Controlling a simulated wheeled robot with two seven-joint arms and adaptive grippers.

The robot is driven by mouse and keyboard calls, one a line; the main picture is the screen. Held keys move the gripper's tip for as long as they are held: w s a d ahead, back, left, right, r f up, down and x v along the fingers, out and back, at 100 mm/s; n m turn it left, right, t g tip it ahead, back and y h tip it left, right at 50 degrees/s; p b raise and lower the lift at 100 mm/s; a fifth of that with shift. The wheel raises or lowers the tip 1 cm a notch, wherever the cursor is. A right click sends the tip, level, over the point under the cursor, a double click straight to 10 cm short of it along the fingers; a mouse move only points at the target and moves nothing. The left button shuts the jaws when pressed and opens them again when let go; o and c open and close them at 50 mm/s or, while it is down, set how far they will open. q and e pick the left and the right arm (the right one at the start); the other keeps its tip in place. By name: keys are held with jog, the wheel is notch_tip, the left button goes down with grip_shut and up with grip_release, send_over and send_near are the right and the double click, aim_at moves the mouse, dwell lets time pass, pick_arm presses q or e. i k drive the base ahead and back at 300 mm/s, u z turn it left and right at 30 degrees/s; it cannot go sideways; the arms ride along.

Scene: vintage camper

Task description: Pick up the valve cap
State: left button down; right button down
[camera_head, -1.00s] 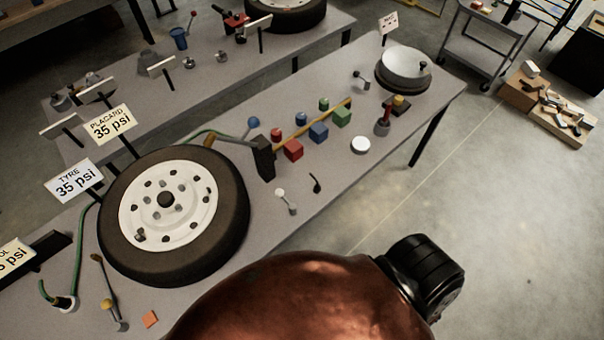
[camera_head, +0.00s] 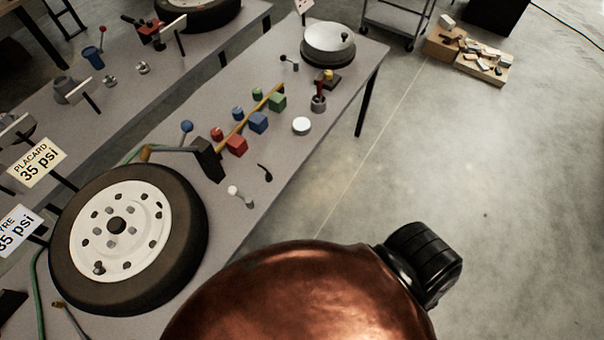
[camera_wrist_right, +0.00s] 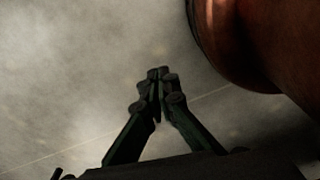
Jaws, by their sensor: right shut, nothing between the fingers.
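I cannot make out a valve cap for certain. The wheel (camera_head: 119,226), a black tyre with a white rim, lies flat on the near bench at the left of the head view. A small dark curved piece (camera_head: 265,172) lies on the bench right of it; I cannot tell what it is. My right gripper (camera_wrist_right: 160,88) is shut and empty in the right wrist view, with only grey floor behind it. It is apart from the bench things and does not show in the head view. My left gripper is not in view.
Red (camera_head: 236,146), blue (camera_head: 258,122) and green (camera_head: 277,101) blocks stand mid-bench, near a white disc (camera_head: 301,125) and a dark stand (camera_head: 208,160).

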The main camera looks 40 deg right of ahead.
aim_at(269, 179)
jog(key=z, duration=0.8)
jog(key=k, duration=0.5)
jog(key=u, duration=0.65)
jog(key=i, duration=0.95)
jog(key=z, duration=0.15)
